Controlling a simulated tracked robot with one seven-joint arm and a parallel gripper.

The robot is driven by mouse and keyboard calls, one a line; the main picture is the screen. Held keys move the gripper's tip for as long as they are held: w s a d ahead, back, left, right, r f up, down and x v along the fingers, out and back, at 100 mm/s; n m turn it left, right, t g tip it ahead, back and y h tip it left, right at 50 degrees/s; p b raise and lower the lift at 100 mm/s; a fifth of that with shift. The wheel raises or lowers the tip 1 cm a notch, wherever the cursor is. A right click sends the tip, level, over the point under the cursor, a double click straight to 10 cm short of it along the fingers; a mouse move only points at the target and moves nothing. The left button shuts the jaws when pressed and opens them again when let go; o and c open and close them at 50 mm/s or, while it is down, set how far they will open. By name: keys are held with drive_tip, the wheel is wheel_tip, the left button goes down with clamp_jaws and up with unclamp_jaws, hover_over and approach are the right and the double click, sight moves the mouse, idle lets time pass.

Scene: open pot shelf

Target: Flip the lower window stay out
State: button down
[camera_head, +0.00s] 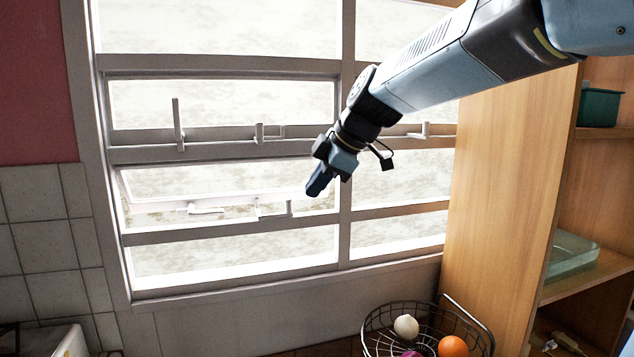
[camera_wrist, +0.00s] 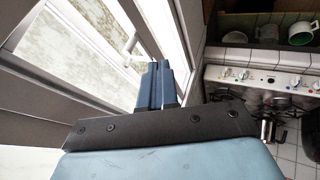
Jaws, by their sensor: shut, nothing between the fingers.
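The lower window sash (camera_head: 160,205) is white and looks tilted within its opening. A short white bar (camera_head: 205,211), apparently the lower window stay, lies about level along its bottom rail. A small bracket with an upright peg (camera_head: 274,209) stands to the right of it. My gripper (camera_head: 318,184) is shut and empty, pointing down-left in front of the window, right of the peg and above it in the picture. In the wrist view, my shut fingers (camera_wrist: 160,84) are below a white upright fitting (camera_wrist: 131,42); which fitting it is, I cannot tell.
An upper stay (camera_head: 178,126) stands upright on the rail above. A wooden shelf unit (camera_head: 510,200) bounds the right. A wire basket (camera_head: 375,322) with an orange (camera_head: 453,347) stands below. The wrist view shows a stove (camera_wrist: 262,80) at right.

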sight(283, 216)
drive_tip(key=w+a+f, duration=0.4)
drive_tip(key=w+f, duration=0.1)
drive_tip(key=w, duration=0.1)
drive_tip(key=shift+w+a+f, duration=0.2)
drive_tip(key=shift+f, duration=0.1)
drive_tip(key=shift+a, duration=0.15)
